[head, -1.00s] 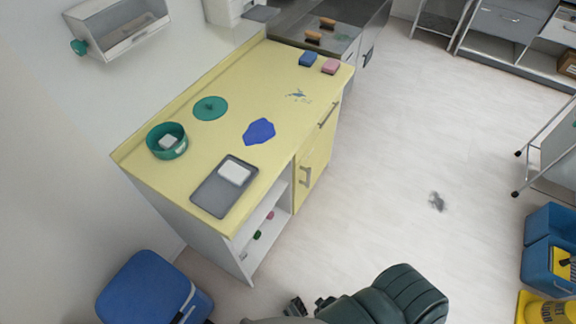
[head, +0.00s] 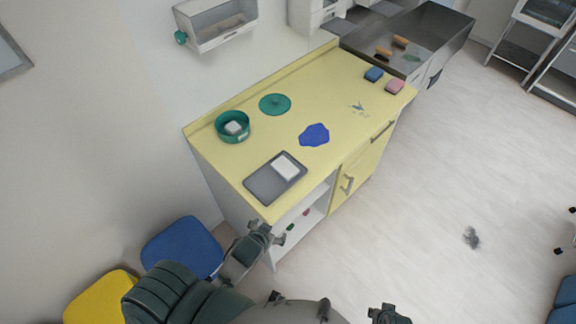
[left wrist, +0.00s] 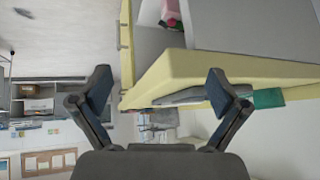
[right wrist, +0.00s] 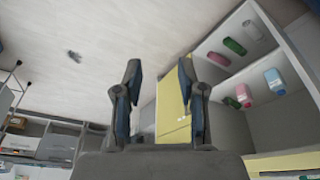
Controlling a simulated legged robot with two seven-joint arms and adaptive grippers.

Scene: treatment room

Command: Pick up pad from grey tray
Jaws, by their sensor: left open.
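The white pad (head: 287,167) lies flat on the right part of the grey tray (head: 262,185). The tray rests near the front corner of the yellow counter in the head view. My left gripper (head: 268,238) is just off that corner, short of the tray, with nothing in it. In the left wrist view its fingers (left wrist: 160,82) are spread wide, and the tray's edge (left wrist: 185,97) shows side-on; the pad cannot be made out there. My right gripper (head: 388,314) is at the bottom edge of the head view. Its fingers (right wrist: 160,68) are apart and empty.
A green bowl (head: 220,136) holding a white item, a green disc (head: 275,104) and a blue cloth-like piece (head: 314,135) lie on the counter (head: 228,165). Blue and pink sponges (head: 395,87) sit at its far end.

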